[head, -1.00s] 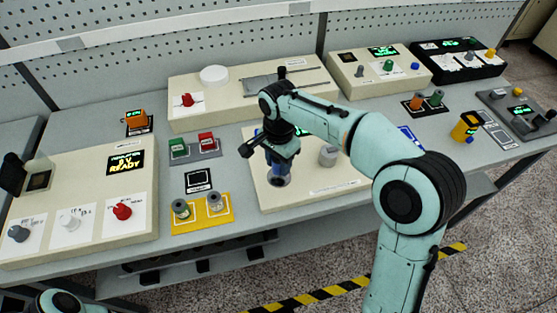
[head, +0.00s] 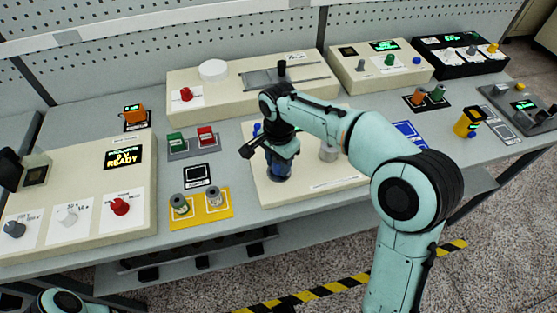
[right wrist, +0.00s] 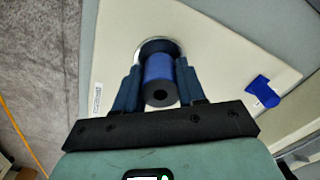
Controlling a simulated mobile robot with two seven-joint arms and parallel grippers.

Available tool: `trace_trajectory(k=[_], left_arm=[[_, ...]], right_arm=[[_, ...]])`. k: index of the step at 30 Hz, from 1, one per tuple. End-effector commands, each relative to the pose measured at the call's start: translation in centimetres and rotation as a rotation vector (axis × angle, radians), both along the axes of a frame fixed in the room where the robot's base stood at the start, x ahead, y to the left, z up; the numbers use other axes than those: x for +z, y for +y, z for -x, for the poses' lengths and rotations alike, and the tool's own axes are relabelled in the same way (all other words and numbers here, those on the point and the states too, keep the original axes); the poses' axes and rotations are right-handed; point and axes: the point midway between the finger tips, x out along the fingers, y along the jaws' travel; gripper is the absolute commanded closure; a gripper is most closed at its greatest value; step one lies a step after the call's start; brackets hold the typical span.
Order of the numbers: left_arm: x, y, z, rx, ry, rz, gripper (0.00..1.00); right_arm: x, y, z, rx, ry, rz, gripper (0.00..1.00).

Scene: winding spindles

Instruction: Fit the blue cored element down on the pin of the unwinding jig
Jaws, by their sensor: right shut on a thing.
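The blue cored element (right wrist: 161,80) is a blue cylinder with a dark hole in its end face. My right gripper (right wrist: 158,84) is shut on it, one finger on each side. In the head view my right gripper (head: 279,158) holds the element (head: 279,172) low over the cream plate of the unwinding jig (head: 310,195). In the right wrist view, a round dark seat with a pale rim (right wrist: 160,46) shows behind the element. The pin is hidden, so I cannot tell how far the element is down on it. My left gripper is out of view.
A cream console (head: 230,101) stands behind. A blue tab (right wrist: 262,91) shows on the plate.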

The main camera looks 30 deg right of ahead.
Motion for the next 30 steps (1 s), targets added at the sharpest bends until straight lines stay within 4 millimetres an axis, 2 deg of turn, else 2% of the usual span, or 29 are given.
trace_trajectory(k=[4, 5, 6, 7, 15, 19, 23, 30], left_arm=[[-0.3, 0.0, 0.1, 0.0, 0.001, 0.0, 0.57], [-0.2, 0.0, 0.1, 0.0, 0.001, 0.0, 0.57], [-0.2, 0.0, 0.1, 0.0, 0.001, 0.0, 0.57], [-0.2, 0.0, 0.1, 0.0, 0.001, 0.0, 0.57], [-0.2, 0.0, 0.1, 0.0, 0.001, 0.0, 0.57], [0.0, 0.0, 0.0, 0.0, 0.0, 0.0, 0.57], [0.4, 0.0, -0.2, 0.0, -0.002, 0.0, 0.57], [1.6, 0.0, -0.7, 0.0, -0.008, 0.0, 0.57]], right_arm=[[-0.4, 0.0, 0.0, 0.0, 0.0, 0.0, 0.91], [-0.4, 0.0, 0.0, 0.0, 0.0, 0.0, 0.51], [-0.3, 0.0, 0.0, 0.0, 0.0, 0.0, 0.38], [-0.3, 0.0, 0.0, 0.0, 0.0, 0.0, 0.31], [-0.3, 0.0, 0.0, 0.0, 0.0, 0.0, 0.31], [0.5, 0.0, 0.0, 0.0, -0.002, 0.0, 0.31], [2.7, 0.0, -0.1, 0.0, -0.006, -0.001, 0.31], [8.3, 0.0, -0.1, 0.0, -0.005, -0.001, 0.31]])
